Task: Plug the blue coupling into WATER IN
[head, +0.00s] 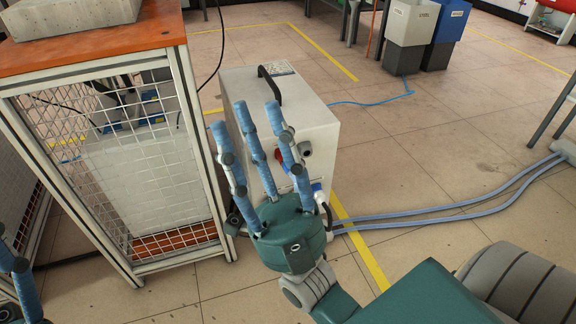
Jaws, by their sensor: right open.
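The white heater cabinet (317,128) with a black top handle (270,84) stands on the floor at the centre. My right gripper (247,116) is in front of it, its three blue fingers spread open and empty, pointing up the picture. The fingers and palm hide much of the cabinet's front. A small blue part (317,187) shows low on the cabinet just right of my palm; I cannot tell whether it is the blue coupling. WATER IN cannot be made out. Only some fingers of my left gripper (14,268) show at the left edge.
A mesh-sided cart (100,58) with an orange top stands close on the left. Two bluish hoses (440,210) run across the floor from the cabinet to the right. Grey and blue bins (408,25) stand at the back. Open floor lies between the cabinet and bins.

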